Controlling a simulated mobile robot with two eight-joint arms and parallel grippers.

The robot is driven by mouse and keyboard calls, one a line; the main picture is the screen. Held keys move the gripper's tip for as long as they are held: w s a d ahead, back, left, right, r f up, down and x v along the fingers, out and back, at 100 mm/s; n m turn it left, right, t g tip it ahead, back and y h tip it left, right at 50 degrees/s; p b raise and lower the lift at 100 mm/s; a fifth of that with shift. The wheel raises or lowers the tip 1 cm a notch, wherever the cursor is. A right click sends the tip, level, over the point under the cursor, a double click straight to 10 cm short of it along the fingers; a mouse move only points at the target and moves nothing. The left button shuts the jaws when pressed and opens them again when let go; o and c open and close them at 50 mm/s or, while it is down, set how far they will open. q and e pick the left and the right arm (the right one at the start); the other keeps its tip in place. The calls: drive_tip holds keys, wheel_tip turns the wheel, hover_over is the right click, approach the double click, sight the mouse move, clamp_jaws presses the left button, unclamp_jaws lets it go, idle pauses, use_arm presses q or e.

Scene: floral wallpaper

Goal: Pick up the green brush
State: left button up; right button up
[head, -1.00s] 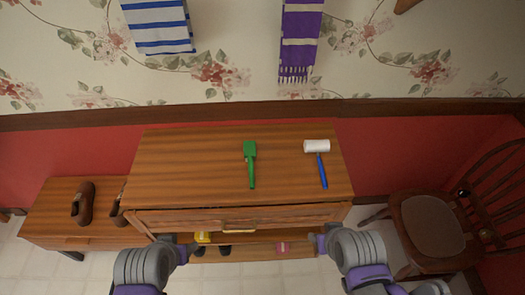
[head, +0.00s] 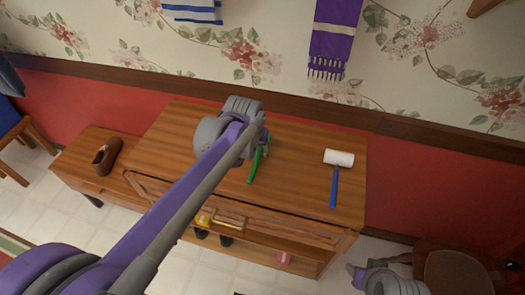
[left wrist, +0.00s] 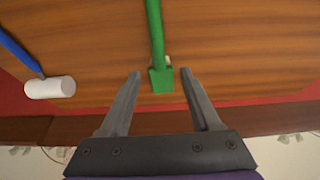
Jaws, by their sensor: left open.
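The green brush (head: 255,168) lies on the wooden cabinet top (head: 305,185). Its far end is partly hidden behind my left arm in the head view. My left gripper (head: 263,136) is above the brush's far end. In the left wrist view the open fingers (left wrist: 160,78) stand on either side of the green brush's wide end (left wrist: 160,80), with gaps on both sides and nothing held. My right arm shows at the bottom right of the head view; its gripper (head: 354,270) is small there and its jaws are unclear.
A white roller with a blue handle (head: 339,158) lies to the right of the brush; it also shows in the left wrist view (left wrist: 50,88). A brown shoe (head: 106,158) sits on the lower bench at left. A chair (head: 455,275) stands at lower right. The wall is behind the cabinet.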

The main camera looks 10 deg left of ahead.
sight(258, 154)
use_arm(q)
drive_tip(key=x, duration=0.2)
drive_tip(key=shift+w+a+f, duration=0.1)
drive_tip(key=shift+w+f, duration=0.05)
drive_tip(key=shift+f, duration=0.2)
drive_tip(key=b+x, duration=0.1)
drive_tip(key=x, duration=0.4)
drive_tip(key=shift+c, duration=0.3)
clamp_jaws()
